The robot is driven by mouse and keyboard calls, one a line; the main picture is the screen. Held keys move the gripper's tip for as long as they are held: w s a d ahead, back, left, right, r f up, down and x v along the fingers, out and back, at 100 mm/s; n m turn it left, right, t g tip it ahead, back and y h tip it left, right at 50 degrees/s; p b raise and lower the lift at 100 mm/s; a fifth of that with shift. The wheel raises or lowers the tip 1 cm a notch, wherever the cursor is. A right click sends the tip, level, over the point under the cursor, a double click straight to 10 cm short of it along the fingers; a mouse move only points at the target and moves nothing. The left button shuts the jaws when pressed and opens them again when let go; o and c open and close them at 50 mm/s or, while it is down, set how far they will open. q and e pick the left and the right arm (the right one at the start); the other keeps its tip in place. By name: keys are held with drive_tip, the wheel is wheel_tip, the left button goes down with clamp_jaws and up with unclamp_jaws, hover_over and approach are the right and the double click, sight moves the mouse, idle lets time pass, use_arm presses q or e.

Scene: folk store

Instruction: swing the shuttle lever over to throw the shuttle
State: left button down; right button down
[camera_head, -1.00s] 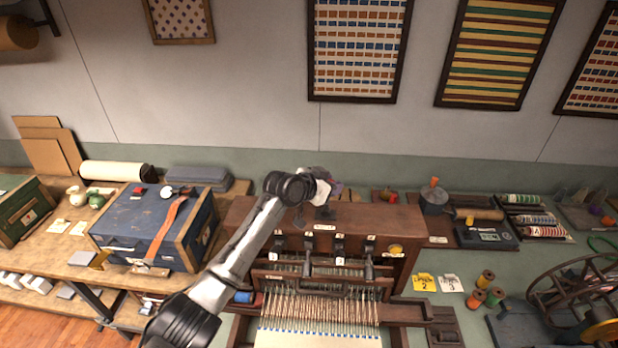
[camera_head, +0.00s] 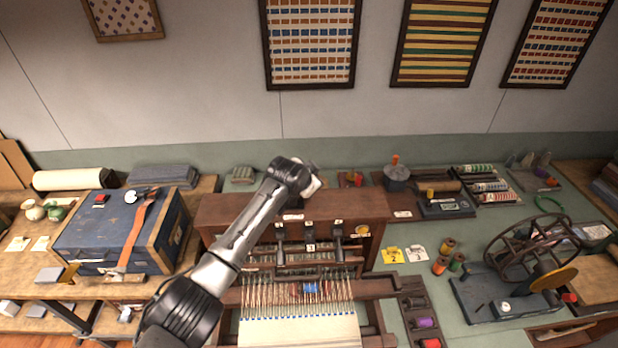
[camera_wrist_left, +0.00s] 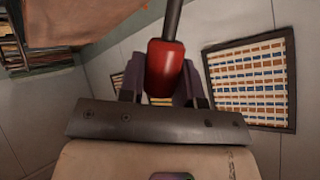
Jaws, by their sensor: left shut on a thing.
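The shuttle lever's red grip (camera_wrist_left: 165,66) fills the middle of the left wrist view, with a dark rod running up out of the frame. My left gripper (camera_wrist_left: 161,85) is shut on the red grip, a purple finger on each side. In the head view my left arm reaches over the loom's wooden top beam (camera_head: 350,207); the fingers and lever are hidden there. The loom's white warp threads (camera_head: 275,297) hang below. A blue and reddish piece, apparently the shuttle (camera_head: 311,288), lies mid-width among the threads. My right gripper is not in view.
A blue chest (camera_head: 95,232) stands left of the loom. A spinning wheel (camera_head: 535,250) stands to the right, with thread spools (camera_head: 440,265) and numbered cards (camera_head: 392,255) between. Framed textiles (camera_head: 312,45) hang on the wall behind.

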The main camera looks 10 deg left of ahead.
use_arm(q)
drive_tip(key=shift+f, duration=0.1)
drive_tip(key=c, duration=0.8)
unclamp_jaws()
drive_tip(key=shift+d, duration=0.1)
drive_tip(key=shift+s+a+r, duration=0.2)
drive_tip(key=shift+s+r, duration=0.25)
drive_tip(key=shift+r, duration=0.05)
drive_tip(key=b+v, duration=0.2)
drive_tip(key=v, duration=1)
drive_tip(key=shift+s+b, duration=0.2)
drive_tip(key=shift+b, duration=0.2)
drive_tip(key=shift+r, duration=0.15)
